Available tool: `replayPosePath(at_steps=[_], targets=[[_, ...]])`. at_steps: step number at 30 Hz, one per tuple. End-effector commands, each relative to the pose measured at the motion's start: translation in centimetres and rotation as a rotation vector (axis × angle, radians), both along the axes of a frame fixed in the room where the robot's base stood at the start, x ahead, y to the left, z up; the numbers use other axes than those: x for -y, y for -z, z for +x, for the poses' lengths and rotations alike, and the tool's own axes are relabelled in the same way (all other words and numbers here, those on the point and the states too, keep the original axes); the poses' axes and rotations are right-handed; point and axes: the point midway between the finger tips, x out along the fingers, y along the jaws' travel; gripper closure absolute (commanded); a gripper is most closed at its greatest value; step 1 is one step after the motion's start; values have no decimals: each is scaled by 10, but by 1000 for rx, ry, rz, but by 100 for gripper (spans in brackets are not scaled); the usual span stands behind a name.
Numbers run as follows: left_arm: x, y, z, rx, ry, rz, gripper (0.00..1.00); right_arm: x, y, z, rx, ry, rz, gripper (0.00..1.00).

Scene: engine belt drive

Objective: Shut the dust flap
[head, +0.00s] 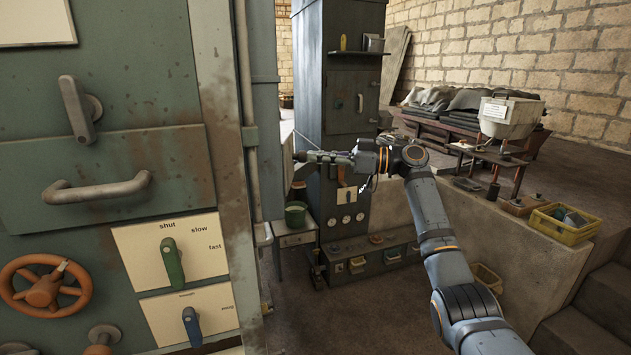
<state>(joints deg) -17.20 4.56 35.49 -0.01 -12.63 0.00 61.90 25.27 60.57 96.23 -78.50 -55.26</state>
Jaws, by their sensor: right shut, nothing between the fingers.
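I cannot tell for sure which part is the dust flap. A brownish, tilted piece (303,172) shows just below my right gripper, beside the tall blue-grey cabinet; it is too small to tell what it is. My right gripper (299,157) is shut and empty, pointing left in front of that cabinet. I cannot tell whether it touches anything. My left gripper is not in view.
A large grey-green machine fills the left, with a bar handle (97,188), a green lever (172,262) on a plate marked shut, slow and fast, and an orange handwheel (45,286). A green bucket (295,215) stands on a small stand. A yellow crate (563,224) sits on a ledge at right.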

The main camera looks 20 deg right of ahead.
Motion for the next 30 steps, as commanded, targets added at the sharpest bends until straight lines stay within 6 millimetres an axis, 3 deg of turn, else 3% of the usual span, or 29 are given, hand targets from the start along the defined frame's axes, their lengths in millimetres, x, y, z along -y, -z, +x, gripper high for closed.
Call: replayPosePath(at_steps=[12,30], targets=[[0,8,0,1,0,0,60,-23,0,25,0,6,0,100],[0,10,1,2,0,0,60,-34,0,34,0,8,-1,100]])
